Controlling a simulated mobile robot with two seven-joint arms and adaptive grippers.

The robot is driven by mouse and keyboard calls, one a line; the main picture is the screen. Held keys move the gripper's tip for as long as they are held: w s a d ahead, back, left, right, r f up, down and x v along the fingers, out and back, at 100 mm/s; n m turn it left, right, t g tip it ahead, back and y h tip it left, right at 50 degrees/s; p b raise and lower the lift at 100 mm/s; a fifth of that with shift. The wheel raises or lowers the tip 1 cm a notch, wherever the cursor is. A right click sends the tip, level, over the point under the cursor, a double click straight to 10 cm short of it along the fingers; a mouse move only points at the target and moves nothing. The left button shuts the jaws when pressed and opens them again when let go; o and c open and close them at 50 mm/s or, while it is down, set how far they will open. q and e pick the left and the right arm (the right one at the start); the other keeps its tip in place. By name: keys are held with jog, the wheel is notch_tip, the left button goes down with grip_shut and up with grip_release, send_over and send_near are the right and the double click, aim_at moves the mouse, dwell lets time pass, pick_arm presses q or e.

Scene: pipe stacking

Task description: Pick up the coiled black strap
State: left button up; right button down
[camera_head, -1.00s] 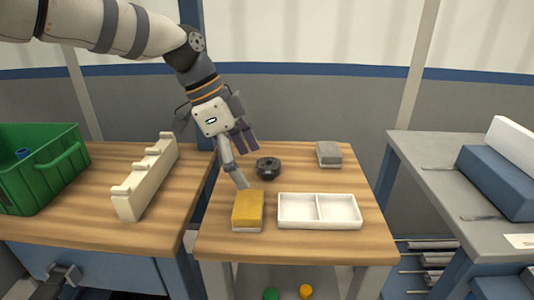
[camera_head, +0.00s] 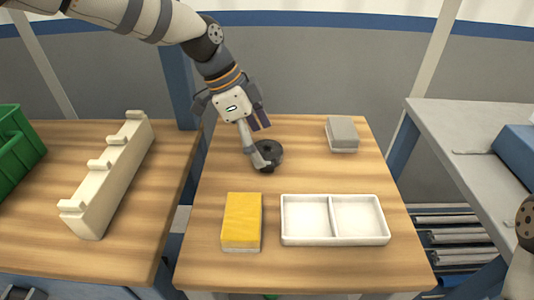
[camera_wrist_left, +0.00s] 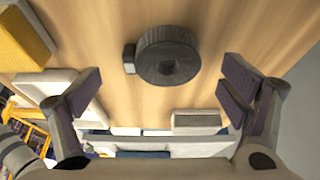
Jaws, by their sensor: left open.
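The coiled black strap (camera_head: 269,152) lies flat on the wooden table, behind the white tray. It also shows in the left wrist view (camera_wrist_left: 167,56) as a dark round coil with a small hole and a short block-like end at its side. My left gripper (camera_head: 262,142) is open and empty above the strap; one finger covers part of the strap in the head view. In the left wrist view my left gripper (camera_wrist_left: 160,94) has its fingers spread wide, with the coil beyond them and between their sides. I see no contact. My right gripper is not in view.
A yellow sponge-like block (camera_head: 241,220) and a white two-part tray (camera_head: 333,241) are at the table's front. A grey-topped block (camera_head: 342,134) is at the back right. A cream rack (camera_head: 107,180) and green crate (camera_head: 18,147) stand on the left table.

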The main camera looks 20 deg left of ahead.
aim_at(271, 151)
pick_arm(q)
jog(key=x, duration=0.2)
jog(key=shift+w+d+f, duration=0.15)
jog(key=shift+f, duration=0.2)
jog(key=c, duration=1.3)
jog(key=shift+o, duration=0.2)
jog(key=shift+r, duration=0.1)
